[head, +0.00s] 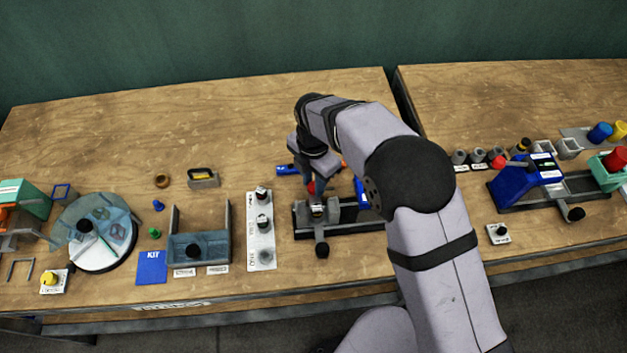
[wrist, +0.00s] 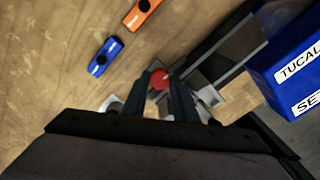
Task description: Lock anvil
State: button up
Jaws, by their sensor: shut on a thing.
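My gripper (head: 310,180) is over the press (head: 345,228) at the middle of the bench, pointing down. Its two dark fingers (wrist: 160,86) are shut on a small red knob (wrist: 160,78). The knob also shows as a bit of red below the gripper in the head view (head: 311,188). Grey metal blocks lie under the fingers on the press, partly hidden by them. A black round handle (head: 322,250) sticks out at the press's front. The anvil and its lock cannot be clearly told apart here.
The press's blue housing (wrist: 295,75) stands close at the right of the wrist view. A blue piece (wrist: 105,57) and an orange piece (wrist: 142,14) lie on the bench behind. A white plate with knobs (head: 261,232) stands left of the press. Bench behind the press is mostly clear.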

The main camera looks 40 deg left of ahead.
jog(key=m, duration=0.4)
jog(key=shift+r, duration=0.1)
jog(key=m, duration=0.4)
jog(key=shift+m, duration=0.3)
jog(key=m, duration=0.3)
jog(key=shift+m, duration=2.2)
jog(key=o, duration=1.1)
jog(key=shift+c, duration=0.2)
jog(key=shift+r, duration=0.1)
